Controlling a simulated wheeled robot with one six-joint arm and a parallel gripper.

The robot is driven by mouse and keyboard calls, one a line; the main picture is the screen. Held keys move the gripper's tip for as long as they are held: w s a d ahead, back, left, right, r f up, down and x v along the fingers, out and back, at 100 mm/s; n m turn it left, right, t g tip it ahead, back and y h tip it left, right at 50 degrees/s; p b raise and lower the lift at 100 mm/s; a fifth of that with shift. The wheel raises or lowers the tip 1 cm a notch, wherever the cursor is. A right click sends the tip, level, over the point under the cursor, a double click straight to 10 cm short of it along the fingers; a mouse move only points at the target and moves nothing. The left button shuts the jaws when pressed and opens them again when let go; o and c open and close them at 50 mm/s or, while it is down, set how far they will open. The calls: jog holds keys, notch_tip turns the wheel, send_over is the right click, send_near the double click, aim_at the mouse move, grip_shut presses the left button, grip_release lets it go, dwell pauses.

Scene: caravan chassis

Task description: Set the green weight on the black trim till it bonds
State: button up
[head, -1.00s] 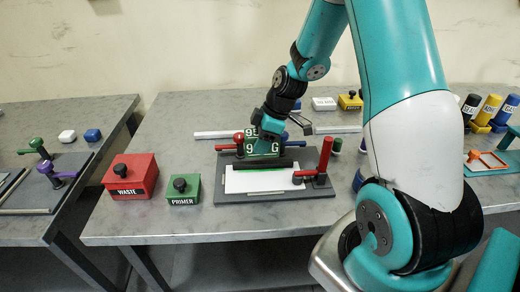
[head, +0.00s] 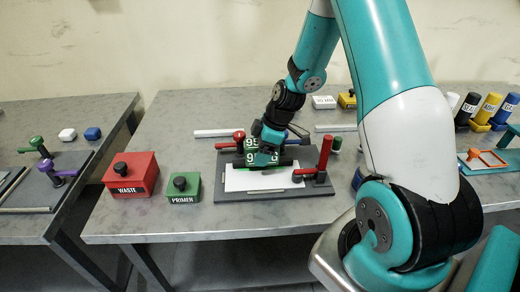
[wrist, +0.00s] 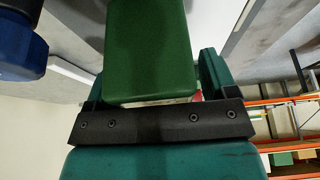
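The green weight (head: 251,150), with white lettering on its faces, is in my gripper (head: 265,148), low over the grey fixture. In the wrist view, the weight (wrist: 150,50) fills the space between the two fingers, which appear closed on its sides. The black trim (head: 287,164) is a dark strip along the back of the white panel (head: 262,180). The weight and gripper cover much of the trim. I cannot tell whether the weight touches it.
The grey fixture plate (head: 320,193) carries a red-handled clamp (head: 325,155) at right and another red knob (head: 239,136) at left. A red WASTE box (head: 131,175) and green PRIMER box (head: 184,187) stand to the left. Bare table lies in front.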

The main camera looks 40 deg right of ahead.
jog(key=shift+r, duration=0.1)
jog(key=b+v, duration=0.1)
jog(key=v, duration=1)
jog(key=shift+b, duration=0.4)
jog(key=shift+s+r, duration=0.1)
jog(key=shift+r, duration=0.25)
jog(key=s+a+r+m+g, duration=0.1)
jog(key=s+a+r, duration=0.25)
jog(key=a, duration=0.55)
jog(key=s+a+r+m, duration=0.1)
jog(key=s+a+r, duration=0.25)
jog(key=a, duration=0.55)
jog(key=s+a+m, duration=0.1)
jog(key=s+a, duration=0.3)
jog(key=s, duration=0.2)
jog(key=s+a+r+m+g, duration=0.1)
jog(key=s+a, duration=0.3)
jog(key=s, duration=0.2)
jog(key=shift+s+r+y, duration=0.2)
jog(key=shift+s+y, duration=0.1)
jog(key=shift+s, duration=0.1)
jog(key=shift+c, duration=0.4)
